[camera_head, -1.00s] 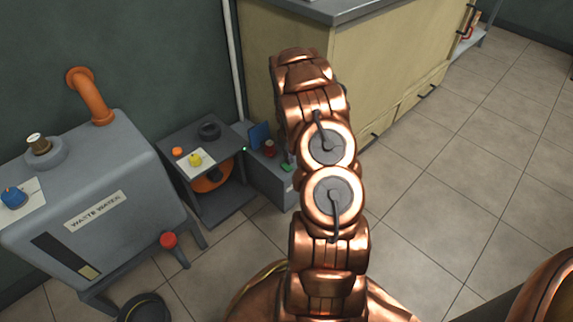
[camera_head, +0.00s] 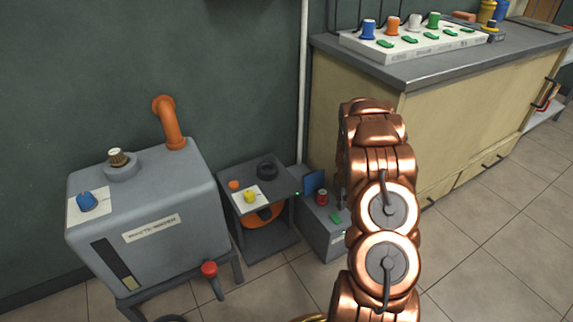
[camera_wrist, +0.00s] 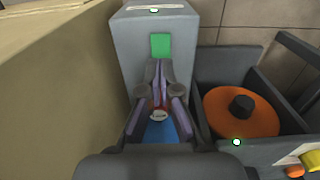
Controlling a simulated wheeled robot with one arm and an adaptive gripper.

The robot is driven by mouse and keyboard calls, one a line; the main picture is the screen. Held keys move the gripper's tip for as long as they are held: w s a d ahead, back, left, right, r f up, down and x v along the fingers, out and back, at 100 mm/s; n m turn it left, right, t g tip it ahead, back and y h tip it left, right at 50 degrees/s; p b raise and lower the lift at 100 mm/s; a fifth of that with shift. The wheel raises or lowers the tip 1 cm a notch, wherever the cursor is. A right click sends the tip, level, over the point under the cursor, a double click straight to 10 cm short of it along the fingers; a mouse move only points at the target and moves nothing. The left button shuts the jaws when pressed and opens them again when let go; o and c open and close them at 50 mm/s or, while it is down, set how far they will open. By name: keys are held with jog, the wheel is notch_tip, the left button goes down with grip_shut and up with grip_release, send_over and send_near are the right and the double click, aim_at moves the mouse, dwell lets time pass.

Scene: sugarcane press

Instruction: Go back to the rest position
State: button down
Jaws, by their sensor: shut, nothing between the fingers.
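My gripper (camera_wrist: 160,68) shows in the wrist view, its two fingers meeting in front of the camera with nothing between them. It hangs over a grey box; the box (camera_wrist: 125,55) has a green button (camera_wrist: 161,46) just beyond the fingertips. A blue plate (camera_wrist: 160,131) and a red part show between and below the fingers, partly hidden by them. In the head view my copper arm stands right of the middle and hides most of the gripper. The grey box (camera_head: 318,235) there carries the green button (camera_head: 336,217), a red knob (camera_head: 322,197) and the blue plate (camera_head: 315,182).
A small shelf (camera_head: 232,175) holds a yellow knob (camera_head: 250,196). A beige cabinet (camera_head: 455,120) stands right, bearing a panel of coloured knobs (camera_head: 385,52). Tiled floor at right is open.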

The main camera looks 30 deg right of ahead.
jog(key=s+a+r+p, duration=0.2)
jog(key=a+r+p, duration=0.45)
jog(key=r, duration=0.75)
jog(key=s+a+r+p, duration=0.3)
jog(key=a+r+p, duration=0.4)
jog(key=r, duration=0.6)
jog(key=s+a+r+p, duration=0.2)
jog(key=a+r+p, duration=0.45)
jog(key=r, duration=0.75)
jog(key=s+a+r+g+p, duration=0.1)
jog(key=s+a+r+p, duration=0.7)
jog(key=s+r, duration=0.3)
jog(key=s+a+r+p, duration=0.8)
jog(key=s+r, duration=0.4)
jog(key=r, duration=0.2)
jog(key=shift+a+g, duration=0.4)
jog(key=shift+a, duration=0.3)
jog(key=shift+s+r, duration=0.1)
